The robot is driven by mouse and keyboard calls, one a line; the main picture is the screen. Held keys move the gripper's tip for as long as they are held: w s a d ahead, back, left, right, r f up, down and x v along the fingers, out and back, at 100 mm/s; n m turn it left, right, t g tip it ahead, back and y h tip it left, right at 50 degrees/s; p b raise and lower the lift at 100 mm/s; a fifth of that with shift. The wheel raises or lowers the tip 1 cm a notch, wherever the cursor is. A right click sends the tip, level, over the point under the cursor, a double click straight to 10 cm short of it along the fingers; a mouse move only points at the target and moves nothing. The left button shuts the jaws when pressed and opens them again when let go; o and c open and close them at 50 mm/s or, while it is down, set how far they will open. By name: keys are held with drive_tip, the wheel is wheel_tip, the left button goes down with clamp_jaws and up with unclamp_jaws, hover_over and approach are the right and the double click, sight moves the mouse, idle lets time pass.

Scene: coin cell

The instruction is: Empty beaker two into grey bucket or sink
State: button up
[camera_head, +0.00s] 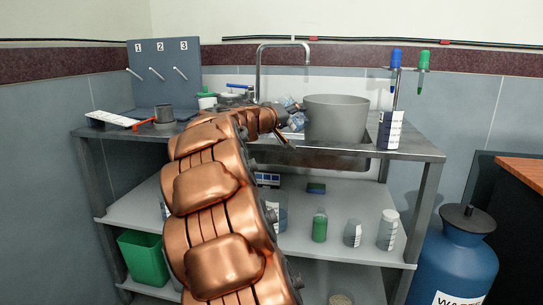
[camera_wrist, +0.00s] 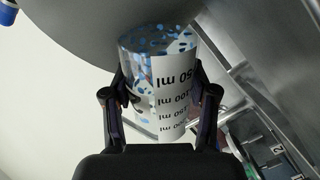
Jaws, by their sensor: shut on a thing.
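My gripper (camera_wrist: 160,85) is shut on a clear beaker (camera_wrist: 172,100) with a white label marked 50 ml and higher volumes, printed upside down in the wrist view. Blue speckles show at the beaker's upper end in that view. In the head view the beaker (camera_head: 292,104) is small, partly hidden by my gripper, and next to the grey bucket. No number two is readable on it. The grey bucket (camera_head: 336,122) stands upright at the sink, and its inside is hidden. Its wall fills the upper left of the wrist view (camera_wrist: 70,25). The sink (camera_head: 345,160) is partly covered by the bucket.
A tap (camera_head: 258,65) rises behind the sink. A labelled bottle (camera_head: 390,130) and a stand with blue and green hanging tools (camera_head: 396,58) are right of the bucket. A grey cup (camera_head: 163,113) sits at left below the numbered panel (camera_head: 162,75). Jars stand on the lower shelf.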

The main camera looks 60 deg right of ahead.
drive_tip(key=shift+f+b, duration=0.2)
drive_tip(key=shift+b, duration=0.15)
drive_tip(key=shift+r+m+b, duration=0.2)
drive_tip(key=shift+m+b, duration=0.15)
drive_tip(key=shift+m, duration=0.05)
drive_tip(key=shift+r+m+b, duration=0.6)
drive_tip(key=shift+r+b, duration=0.3)
drive_tip(key=shift+b, duration=0.15)
drive_tip(key=shift+m, duration=0.9)
drive_tip(key=r, duration=0.3)
drive_tip(key=r+p, duration=0.1)
drive_tip(key=r, duration=0.2)
drive_tip(key=s+r+p, duration=0.1)
drive_tip(key=r, duration=0.1)
drive_tip(key=shift+s+a+r, duration=0.1)
drive_tip(key=shift+r, duration=0.3)
drive_tip(key=shift+s+f+h+b, duration=0.1)
drive_tip(key=shift+f+h+b, duration=0.2)
drive_tip(key=shift+f+b, duration=0.15)
drive_tip(key=m+b, duration=0.1)
drive_tip(key=b, duration=0.2)
drive_tip(key=shift+s+f+b, duration=0.3)
drive_tip(key=shift+b, duration=0.05)
